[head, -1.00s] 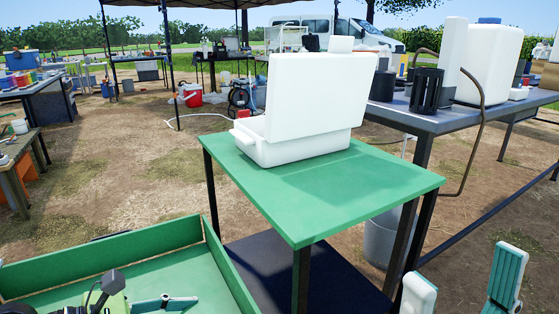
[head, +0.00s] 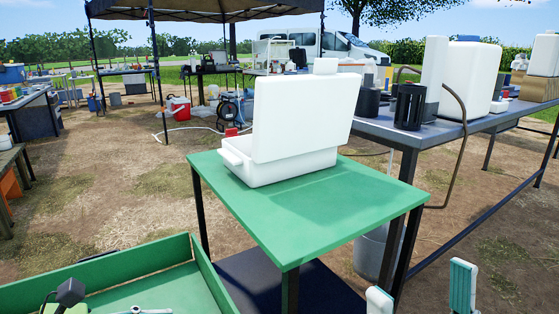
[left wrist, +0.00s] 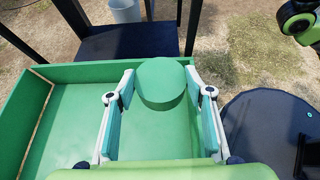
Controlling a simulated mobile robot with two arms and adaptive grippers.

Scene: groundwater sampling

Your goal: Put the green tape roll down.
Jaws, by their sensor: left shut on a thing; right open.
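The green tape roll (left wrist: 162,82) is a solid-looking green disc in the left wrist view. It sits between the fingertips of my left gripper (left wrist: 160,95), which is shut on it. The roll overlaps the far wall of the green tray in that view; its height above the tray is hard to judge. The roll does not show in the head view, where only a bit of my left gripper (head: 145,310) shows at the bottom left. My right gripper (head: 422,285) is open and empty at the bottom right, its fingers cut off by the frame edge.
A green-walled tray (head: 110,262) lies at the lower left. Beyond it stands a green-topped table (head: 330,215) with an open white case (head: 290,165); its front part is clear. A grey table (head: 430,132) with containers is at right. A bucket (head: 372,250) stands below it.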

